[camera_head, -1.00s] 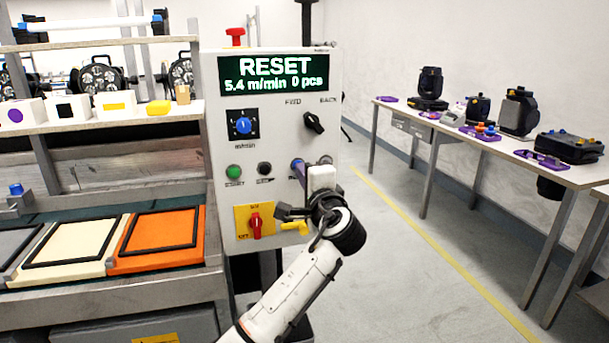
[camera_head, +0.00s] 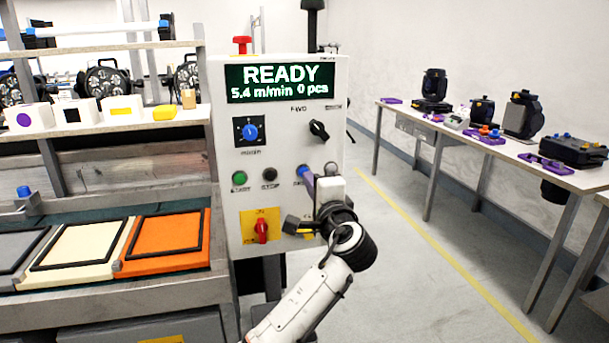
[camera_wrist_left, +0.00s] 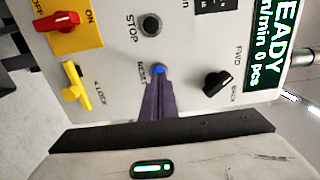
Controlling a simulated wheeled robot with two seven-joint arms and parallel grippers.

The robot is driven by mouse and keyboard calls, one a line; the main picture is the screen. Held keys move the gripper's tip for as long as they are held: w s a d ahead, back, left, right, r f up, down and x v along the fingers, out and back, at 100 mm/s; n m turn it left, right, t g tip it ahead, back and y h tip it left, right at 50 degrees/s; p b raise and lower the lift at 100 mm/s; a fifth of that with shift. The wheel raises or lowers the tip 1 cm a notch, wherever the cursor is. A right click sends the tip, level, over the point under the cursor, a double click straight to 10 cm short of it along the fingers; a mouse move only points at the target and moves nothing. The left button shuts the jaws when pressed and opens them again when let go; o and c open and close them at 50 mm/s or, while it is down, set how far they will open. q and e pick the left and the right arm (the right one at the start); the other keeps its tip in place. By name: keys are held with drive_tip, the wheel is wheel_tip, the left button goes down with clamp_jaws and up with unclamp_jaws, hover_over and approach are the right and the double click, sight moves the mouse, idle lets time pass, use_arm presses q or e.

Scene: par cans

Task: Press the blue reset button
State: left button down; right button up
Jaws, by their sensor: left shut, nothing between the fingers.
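The blue reset button (camera_wrist_left: 158,69) is on the white control panel (camera_wrist_left: 105,80), beside the printed word RESET. The left gripper also shows in the head view (camera_head: 308,181) in front of the panel's lower right. The display (camera_head: 279,82) reads READY, 5.4 m/min, 0 pcs. My right gripper is not in view.
Near the button are a black stop button (camera_head: 270,174), a green start button (camera_head: 239,178), a black FWD/BACK knob (camera_head: 319,131), a red switch (camera_head: 262,231) and a yellow handle (camera_wrist_left: 76,85). A conveyor with framed panels is at left; floor at right is clear.

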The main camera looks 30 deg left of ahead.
use_arm(q)
drive_tip(key=b+v, duration=0.1)
drive_tip(key=v, duration=1)
drive_tip(key=shift+d, duration=0.2)
drive_tip(key=s+d+f+h, duration=0.2)
drive_tip(key=f+h, duration=0.1)
drive_tip(key=f, duration=0.7)
drive_tip(key=s+d+f+m+h, duration=0.1)
drive_tip(key=s+d+f+h, duration=0.2)
drive_tip(key=f, duration=0.6)
drive_tip(key=s+d+f+h, duration=0.15)
drive_tip(key=f+h, duration=0.25)
drive_tip(key=f, duration=0.6)
drive_tip(key=s+d+f+n+g+h, duration=0.1)
drive_tip(key=s+d+f+n+h, duration=0.2)
drive_tip(key=s+f, duration=0.4)
drive_tip(key=s+d+f+n+g+h, duration=0.2)
drive_tip(key=s+f, duration=0.4)
drive_tip(key=s, duration=0.8)
drive_tip(key=shift+s+d+f+n+h, duration=0.2)
drive_tip(key=shift+d+f+n+h, duration=0.3)
drive_tip(key=shift+d+n, duration=0.5)
drive_tip(key=shift+r, duration=0.1)
